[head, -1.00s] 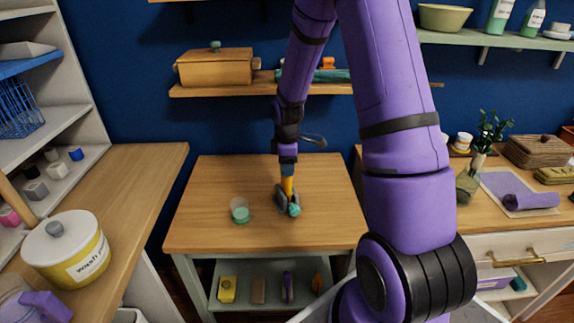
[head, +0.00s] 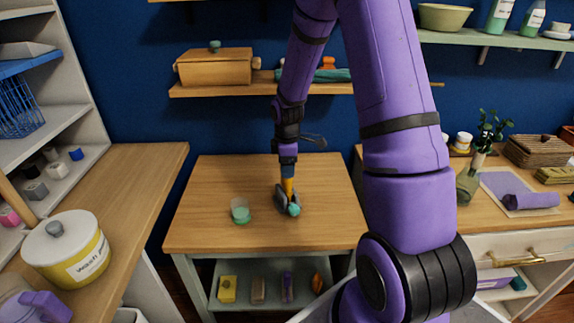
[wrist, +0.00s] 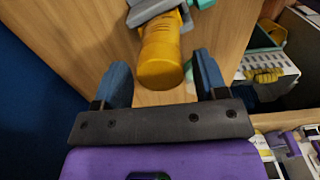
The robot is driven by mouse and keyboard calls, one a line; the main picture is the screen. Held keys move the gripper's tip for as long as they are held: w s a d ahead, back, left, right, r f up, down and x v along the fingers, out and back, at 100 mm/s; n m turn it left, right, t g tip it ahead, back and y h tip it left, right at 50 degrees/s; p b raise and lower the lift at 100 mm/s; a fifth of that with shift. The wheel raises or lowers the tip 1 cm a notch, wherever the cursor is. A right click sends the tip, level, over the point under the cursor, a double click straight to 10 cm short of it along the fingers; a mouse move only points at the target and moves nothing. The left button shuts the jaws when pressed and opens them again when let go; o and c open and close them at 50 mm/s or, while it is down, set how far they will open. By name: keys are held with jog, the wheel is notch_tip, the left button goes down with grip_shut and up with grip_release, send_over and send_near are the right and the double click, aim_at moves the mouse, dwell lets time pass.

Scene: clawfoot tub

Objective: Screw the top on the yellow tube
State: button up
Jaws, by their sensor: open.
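The yellow tube (head: 288,186) stands upright on the small wooden table, in a grey clamp (head: 280,199) with a teal knob (head: 293,210). In the wrist view the tube (wrist: 160,42) shows dark printing and a darker yellow end piece (wrist: 160,73) toward me. I cannot tell whether this is a separate top or how tight it sits. My gripper (wrist: 163,76) is open, its blue fingers on either side of that end with gaps visible. In the head view my gripper (head: 287,171) is right above the tube, and the fingers partly hide its upper end.
A clear cup with a green bottom (head: 240,211) stands left of the clamp on the wooden table (head: 205,185). A lower shelf (head: 272,297) holds several small items. Counters flank the table, and a wall shelf (head: 215,90) with a wooden box is behind my arm.

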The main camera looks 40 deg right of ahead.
jog(key=c, duration=0.8)
jog(key=m, duration=0.4)
jog(key=shift+m, duration=0.4)
jog(key=m, duration=1.1)
jog(key=shift+m, duration=0.3)
jog(key=m, duration=0.6)
jog(key=shift+m, duration=0.3)
jog(key=o, duration=0.8)
